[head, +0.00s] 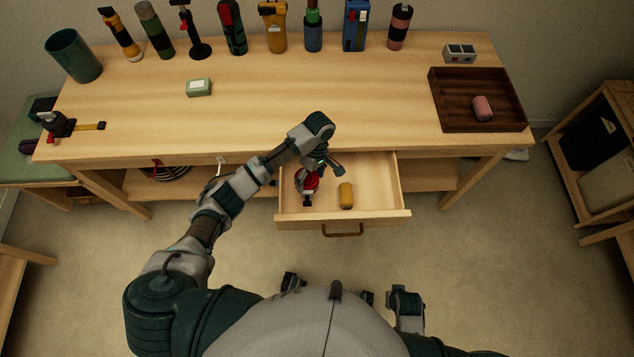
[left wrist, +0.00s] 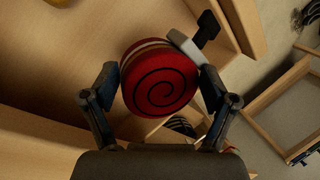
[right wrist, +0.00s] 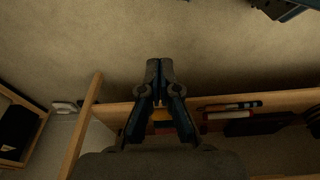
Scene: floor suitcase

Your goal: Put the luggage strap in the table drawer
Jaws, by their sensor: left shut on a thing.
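The luggage strap, a red roll with a dark spiral on its end and a black buckle, shows in the left wrist view (left wrist: 160,92) and, partly covered, in the head view (head: 309,184). My left gripper (head: 319,164) is shut on it, one finger on each side, as the left wrist view (left wrist: 158,78) shows. The strap is over the left part of the open table drawer (head: 378,186); I cannot tell whether it touches the drawer floor. My right gripper (right wrist: 160,70) is shut and empty, over the floor, with its fingertips together.
A yellow cylinder (head: 346,196) lies in the middle of the drawer. Several bottles and tools line the table's back edge. A dark wooden tray (head: 447,117) with a pink item (head: 482,108) is at the right. A small green box (head: 198,87) stands left of centre. The drawer's right part is clear.

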